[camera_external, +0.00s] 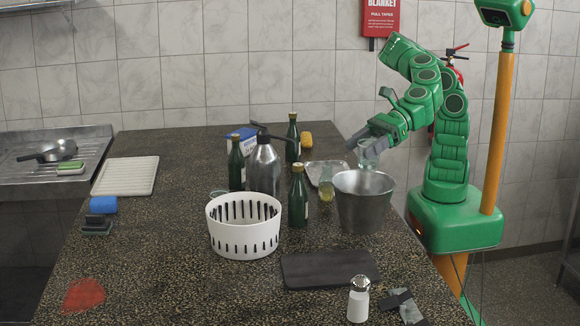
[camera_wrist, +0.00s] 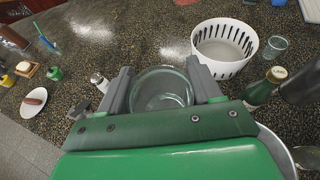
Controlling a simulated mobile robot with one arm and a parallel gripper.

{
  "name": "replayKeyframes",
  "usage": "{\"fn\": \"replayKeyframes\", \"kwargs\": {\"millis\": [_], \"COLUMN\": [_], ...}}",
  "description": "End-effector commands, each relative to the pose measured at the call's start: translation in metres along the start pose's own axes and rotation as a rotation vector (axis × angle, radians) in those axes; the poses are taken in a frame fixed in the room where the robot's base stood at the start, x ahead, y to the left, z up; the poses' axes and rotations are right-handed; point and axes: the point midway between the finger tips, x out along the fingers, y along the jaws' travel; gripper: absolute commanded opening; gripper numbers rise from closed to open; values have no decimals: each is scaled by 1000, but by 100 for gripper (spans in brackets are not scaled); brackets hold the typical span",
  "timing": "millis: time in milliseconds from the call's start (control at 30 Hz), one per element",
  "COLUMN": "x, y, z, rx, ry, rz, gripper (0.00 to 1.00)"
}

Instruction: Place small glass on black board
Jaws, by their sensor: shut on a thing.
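My gripper (camera_external: 364,143) is shut on a small clear glass (camera_external: 370,156), held in the air just above and behind the metal bucket's rim. In the wrist view, the glass (camera_wrist: 162,92) sits between the two grey fingers of my gripper (camera_wrist: 162,78), its round rim facing the camera. The black board (camera_external: 330,270) lies flat and bare near the front of the counter, left of and nearer than the glass. I cannot make out the board in the wrist view.
The metal bucket (camera_external: 363,204) stands between the glass and the board. A white slotted basket (camera_external: 243,235) and green bottles (camera_external: 298,200) stand left of it. The front-left counter is mostly clear.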

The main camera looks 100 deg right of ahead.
Motion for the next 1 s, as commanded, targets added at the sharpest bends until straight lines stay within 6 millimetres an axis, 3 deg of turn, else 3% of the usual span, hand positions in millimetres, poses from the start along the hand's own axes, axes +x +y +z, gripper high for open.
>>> {"fn": "replayKeyframes", "kwargs": {"millis": [600,1000], "x": [32,45], "y": [-1,4], "z": [-74,-81], "rx": [-2,2], "ry": [1,0], "rz": [-2,3], "gripper": [29,29]}}
